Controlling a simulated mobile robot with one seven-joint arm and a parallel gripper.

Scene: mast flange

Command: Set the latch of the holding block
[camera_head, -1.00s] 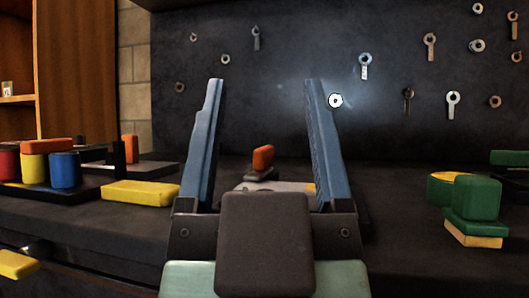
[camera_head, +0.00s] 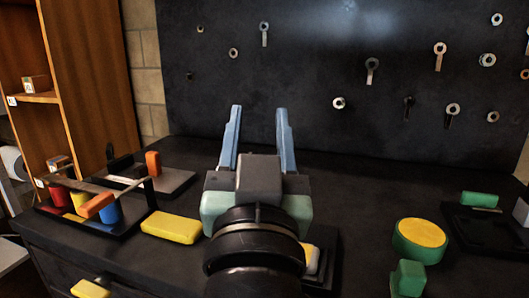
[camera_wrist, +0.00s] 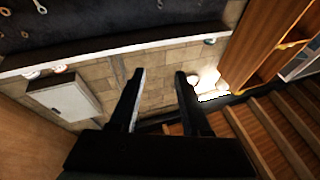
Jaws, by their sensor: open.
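My gripper (camera_head: 259,109) is open and empty, its two blue fingers pointing up and away above the bench. In the wrist view its dark fingers (camera_wrist: 159,72) are apart with nothing between them. A dark base with a pale and yellow part (camera_head: 313,258) shows beside my wrist; my arm hides most of it. At the back left, an upright orange piece (camera_head: 153,163) stands by a grey plate (camera_head: 176,181). A tilted orange piece (camera_head: 97,206) lies at the rack of coloured cylinders. I cannot tell for sure which is the holding block's latch.
A yellow block (camera_head: 171,227) lies left of my wrist. A green-and-yellow round piece (camera_head: 420,240), a green block (camera_head: 408,278) and a dark tray (camera_head: 490,232) are at right. A dark pegboard (camera_head: 330,60) with hanging parts stands behind. The bench right of my fingers is clear.

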